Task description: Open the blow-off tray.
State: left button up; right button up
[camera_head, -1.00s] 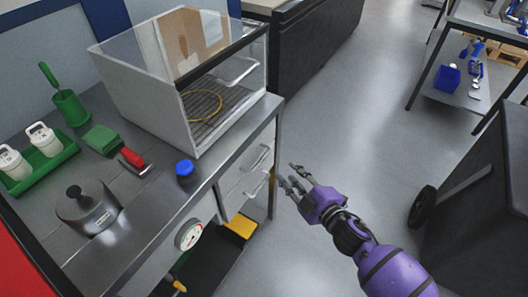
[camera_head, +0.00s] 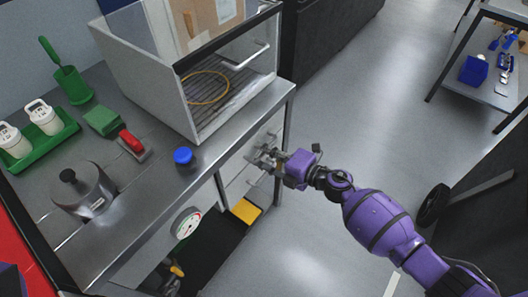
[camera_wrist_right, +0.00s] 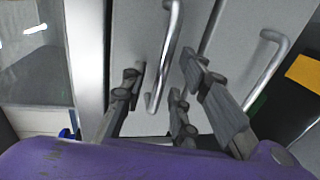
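Two pale drawer fronts with metal bar handles are under the bench, below the clear-fronted box; the blow-off tray appears to be the upper one (camera_wrist_right: 135,35). Its handle (camera_wrist_right: 171,45) stands between the fingers of my right gripper (camera_wrist_right: 160,78) in the right wrist view. The fingers are apart, one on each side of the bar; I cannot tell whether they touch it. Both drawers look shut. In the head view my right gripper (camera_head: 264,158) is in front of the drawers and partly hides them. My left gripper is not in view.
The lower drawer's handle (camera_wrist_right: 266,75) is close beside the right finger. The clear-fronted box (camera_head: 170,100) stands on the bench (camera_head: 140,190), with a blue-capped item (camera_head: 184,157) near the edge. A yellow block (camera_head: 246,211) lies below. Floor (camera_head: 345,120) behind the gripper is clear.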

jog(key=shift+w+a, duration=0.15)
grip_shut()
dwell(0.4)
jog(key=f+v, duration=0.2)
jog(key=v, duration=1.1)
jog(key=d+f+v, duration=0.1)
jog(key=f+v, duration=0.2)
jog(key=v, duration=1)
jog(key=shift+s+f, duration=0.2)
jog(key=shift+s, duration=0.2)
jog(key=shift+d, duration=0.1)
